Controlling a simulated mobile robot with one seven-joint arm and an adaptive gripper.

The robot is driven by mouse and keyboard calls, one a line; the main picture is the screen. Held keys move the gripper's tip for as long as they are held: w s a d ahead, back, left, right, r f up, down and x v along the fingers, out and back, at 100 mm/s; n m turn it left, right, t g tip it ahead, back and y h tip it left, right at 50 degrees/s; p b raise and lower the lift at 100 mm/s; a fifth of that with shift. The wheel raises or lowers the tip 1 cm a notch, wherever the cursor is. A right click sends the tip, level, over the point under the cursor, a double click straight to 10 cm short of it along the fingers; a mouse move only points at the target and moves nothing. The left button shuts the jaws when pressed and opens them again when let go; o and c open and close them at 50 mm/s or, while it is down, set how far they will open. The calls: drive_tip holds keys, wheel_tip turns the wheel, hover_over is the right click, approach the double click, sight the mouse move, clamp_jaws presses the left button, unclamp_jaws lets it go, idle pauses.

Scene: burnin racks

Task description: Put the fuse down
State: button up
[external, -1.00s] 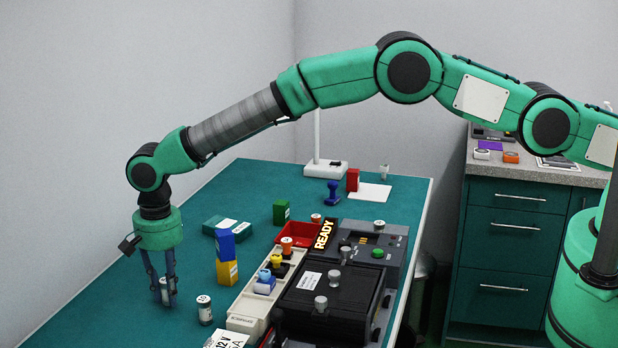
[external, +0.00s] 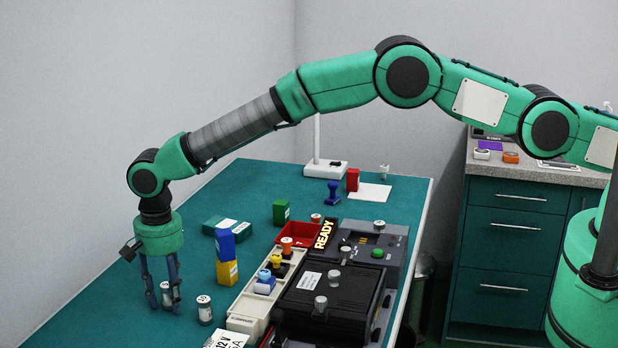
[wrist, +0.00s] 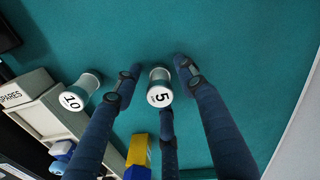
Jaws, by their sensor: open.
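The fuse (wrist: 159,88) is a small clear cylinder with a white cap marked 5. It stands upright on the green table between my open fingers. It also shows in the external view (external: 166,296), partly hidden by the fingers. My gripper (external: 165,300) points down with its fingers spread around the fuse. In the wrist view my gripper's fingertips (wrist: 155,78) show a gap on both sides of it. A second fuse marked 10 (wrist: 82,90) stands beside my gripper; it also shows in the external view (external: 204,310).
Blue and yellow blocks (external: 226,258) are stacked right of my gripper. A cream tray (external: 248,312) and a black test unit (external: 325,290) stand further right. A teal box (external: 222,227) lies behind. The table (external: 100,277) is clear to the left.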

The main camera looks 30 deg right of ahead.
sight(166, 284)
drive_tip(key=shift+r, duration=0.15)
wheel_tip(166, 284, up, 12)
idle(0.6)
idle(0.6)
idle(0.4)
